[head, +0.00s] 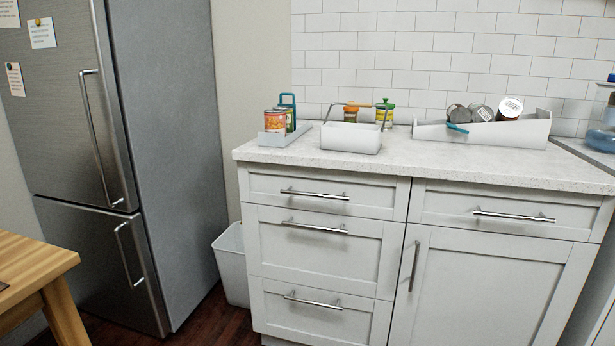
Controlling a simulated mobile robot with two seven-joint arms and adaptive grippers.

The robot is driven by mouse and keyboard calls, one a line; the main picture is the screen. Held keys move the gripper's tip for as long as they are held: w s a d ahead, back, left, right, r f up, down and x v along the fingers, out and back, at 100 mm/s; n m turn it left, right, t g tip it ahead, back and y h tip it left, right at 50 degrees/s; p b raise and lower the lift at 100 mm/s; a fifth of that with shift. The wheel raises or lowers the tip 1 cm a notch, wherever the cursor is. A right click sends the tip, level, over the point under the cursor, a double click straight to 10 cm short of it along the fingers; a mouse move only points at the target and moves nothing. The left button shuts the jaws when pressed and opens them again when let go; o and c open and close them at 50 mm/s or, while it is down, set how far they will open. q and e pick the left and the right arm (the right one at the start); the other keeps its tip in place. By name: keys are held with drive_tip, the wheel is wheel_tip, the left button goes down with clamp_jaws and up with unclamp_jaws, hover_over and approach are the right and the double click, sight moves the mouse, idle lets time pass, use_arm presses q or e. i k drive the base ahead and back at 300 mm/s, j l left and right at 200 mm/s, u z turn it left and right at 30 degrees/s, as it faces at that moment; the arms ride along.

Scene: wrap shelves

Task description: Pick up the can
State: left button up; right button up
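Several cans stand or lie on the white counter (430,157); I cannot tell which one the task means. An orange-labelled can (275,121) stands upright at the front of a narrow grey tray (273,139) at the counter's left end. An orange can (351,115) and a yellow can with a green top (384,115) show behind a white basket (351,138); their lower parts are hidden. In the sloped white bin (500,132) at the right are a dark can (458,113), a tilted can (481,112) and a white-topped can (509,108). Neither of my grippers is in view.
A steel fridge (168,130) stands at the left, with a wooden table (30,262) in front. A white waste bin (231,262) stands between fridge and cabinet. A blue water bottle (602,135) is at the far right. The counter's front strip is clear.

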sight(510, 109)
drive_tip(key=i+l, duration=0.15)
drive_tip(key=l, duration=0.2)
drive_tip(key=i+l, duration=0.15)
drive_tip(key=l, duration=0.15)
drive_tip(key=i+l, duration=0.15)
drive_tip(key=l, duration=0.2)
drive_tip(key=i+l, duration=0.15)
drive_tip(key=l, duration=0.2)
